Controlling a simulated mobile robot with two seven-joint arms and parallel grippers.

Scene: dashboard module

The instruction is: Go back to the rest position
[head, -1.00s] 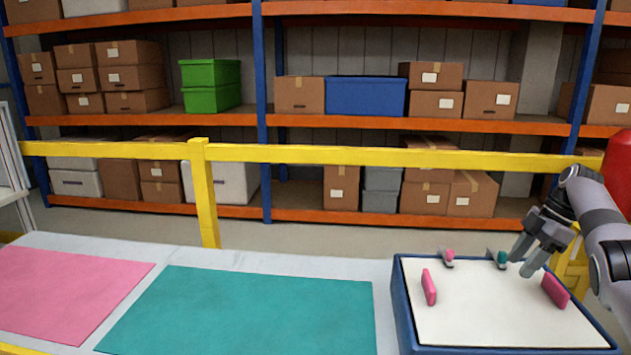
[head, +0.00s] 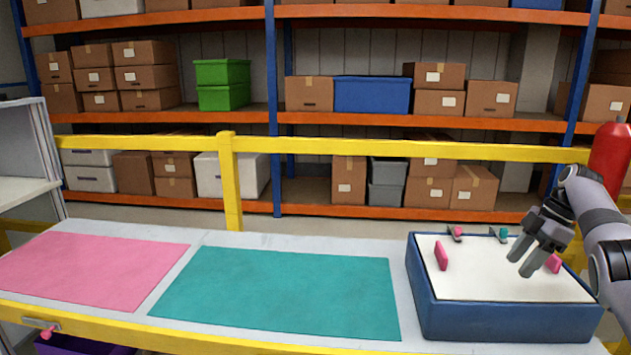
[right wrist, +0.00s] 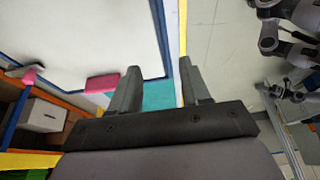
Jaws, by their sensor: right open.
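My right gripper (head: 520,265) is open and empty in the head view. It hangs over the right part of the white-topped blue tray (head: 500,322). In the right wrist view its two fingers (right wrist: 159,68) are spread with nothing between them. A pink piece (head: 441,256) stands at the left of the tray. Another pink piece (head: 554,263) is at the right, partly hidden behind the gripper. A small pink part (head: 456,233) and a small teal part (head: 502,235) sit at the tray's back edge. My left gripper does not show clearly in either view.
A pink mat (head: 90,268) and a teal mat (head: 280,290) lie bare on the table. A yellow rail (head: 400,149) runs behind, with shelves of boxes beyond. A red cylinder (head: 610,158) stands at the right. A purple bin (head: 85,345) shows below the front left edge.

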